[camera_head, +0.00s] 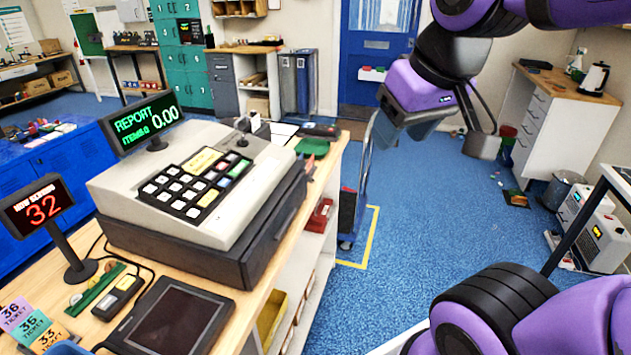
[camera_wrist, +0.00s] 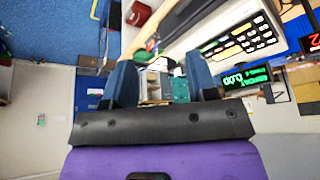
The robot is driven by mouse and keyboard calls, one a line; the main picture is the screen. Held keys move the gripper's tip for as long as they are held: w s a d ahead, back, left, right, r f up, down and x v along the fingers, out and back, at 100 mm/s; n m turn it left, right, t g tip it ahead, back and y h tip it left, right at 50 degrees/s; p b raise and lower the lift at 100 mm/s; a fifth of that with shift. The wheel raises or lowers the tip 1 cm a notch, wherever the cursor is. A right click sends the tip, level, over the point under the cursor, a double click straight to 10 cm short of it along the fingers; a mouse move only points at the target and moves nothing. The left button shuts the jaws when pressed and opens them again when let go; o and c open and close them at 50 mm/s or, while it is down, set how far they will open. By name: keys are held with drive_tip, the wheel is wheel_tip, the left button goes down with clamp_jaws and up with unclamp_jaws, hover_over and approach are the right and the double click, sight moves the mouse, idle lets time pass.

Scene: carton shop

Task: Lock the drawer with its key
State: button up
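The cash register (camera_head: 120,190) stands on the wooden counter at the left, with its dark cash drawer (camera_head: 195,258) under the pale body. The drawer looks closed; I cannot make out a lock on it. No key can be made out in either view. My gripper (camera_head: 403,128) is raised over the blue floor, right of the register and well apart from it. In the wrist view its two dark blue fingers (camera_wrist: 160,84) are spread with nothing between them. The register's keypad (camera_wrist: 238,38) shows at the upper right there.
A dark tablet (camera_head: 170,318), tickets (camera_head: 34,325) and a red number display (camera_head: 40,205) crowd the counter's near end. A trolley (camera_head: 357,195) stands beyond the counter. A white drawer cabinet (camera_head: 550,125) with a kettle (camera_head: 593,78) is at right. The floor between is largely open.

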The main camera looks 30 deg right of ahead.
drive_tip(key=w+f+g+y, duration=0.2)
drive_tip(key=w+f+g, duration=0.25)
drive_tip(key=w, duration=0.75)
drive_tip(key=m+t+y, duration=0.4)
drive_tip(key=t+y, duration=0.3)
drive_tip(key=y, duration=0.7)
approach(313, 180)
drive_tip(key=shift+g, duration=0.25)
drive_tip(key=x, duration=0.8)
drive_tip(key=shift+w+a, duration=0.2)
drive_tip(key=shift+w, duration=0.3)
drive_tip(key=shift+f+m, duration=0.1)
drive_tip(key=shift+m, duration=0.2)
drive_tip(key=c, duration=0.9)
